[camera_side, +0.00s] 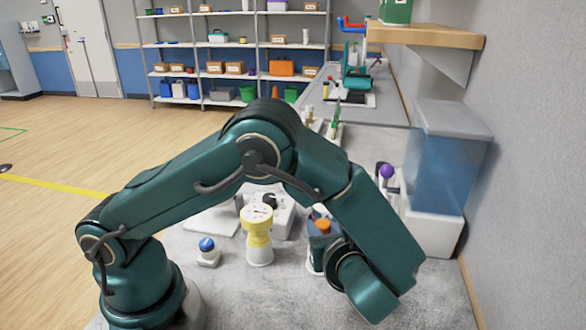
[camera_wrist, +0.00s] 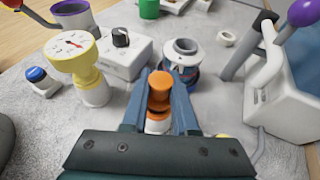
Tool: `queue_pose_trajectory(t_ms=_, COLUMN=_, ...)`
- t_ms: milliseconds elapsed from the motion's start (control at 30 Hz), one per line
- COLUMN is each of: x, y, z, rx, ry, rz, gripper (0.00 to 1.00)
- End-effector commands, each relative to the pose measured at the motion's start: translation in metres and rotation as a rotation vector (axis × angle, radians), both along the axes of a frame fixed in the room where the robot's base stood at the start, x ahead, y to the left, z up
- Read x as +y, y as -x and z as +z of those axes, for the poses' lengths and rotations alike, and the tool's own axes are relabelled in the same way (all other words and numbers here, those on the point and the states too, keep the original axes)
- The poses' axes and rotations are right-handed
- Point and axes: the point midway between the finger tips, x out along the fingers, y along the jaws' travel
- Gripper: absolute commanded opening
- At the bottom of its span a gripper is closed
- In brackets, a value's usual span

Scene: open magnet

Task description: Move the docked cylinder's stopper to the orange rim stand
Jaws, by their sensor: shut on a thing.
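My gripper (camera_wrist: 160,84) is shut on an orange stopper (camera_wrist: 159,93), which has a round knob on top. The stopper also shows as an orange cap (camera_side: 322,227) in the side view, between the dark blue fingers. Just beyond the fingers in the wrist view stands a round vessel with a wide white collar and an open top (camera_wrist: 183,48), its lower part dark blue. A white piece with an orange edge (camera_wrist: 157,126) shows below the stopper between the fingers. I cannot tell whether it is the orange rim stand or part of the stopper, nor whether they touch.
A yellow gauge (camera_side: 259,222) on a white base stands left of my gripper, near a white box with a black knob (camera_wrist: 121,38) and a blue button (camera_side: 207,245). A white unit with a purple-knobbed lever (camera_wrist: 302,14) is at the right. Bare grey bench lies between.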

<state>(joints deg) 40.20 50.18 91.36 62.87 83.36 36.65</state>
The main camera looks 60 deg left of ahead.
Motion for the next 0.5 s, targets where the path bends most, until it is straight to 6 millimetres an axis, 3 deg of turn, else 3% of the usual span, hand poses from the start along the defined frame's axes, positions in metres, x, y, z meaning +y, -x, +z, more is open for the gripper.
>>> queue_pose_trajectory(t_ms=100, x=-0.0001, y=0.0001, z=-0.01, rx=0.001, ry=0.0, rz=-0.001, gripper=0.0)
queue_pose_trajectory(t_ms=500, x=0.0, y=-0.0002, z=-0.0138, rx=-0.001, ry=0.0, rz=-0.002, gripper=0.0)
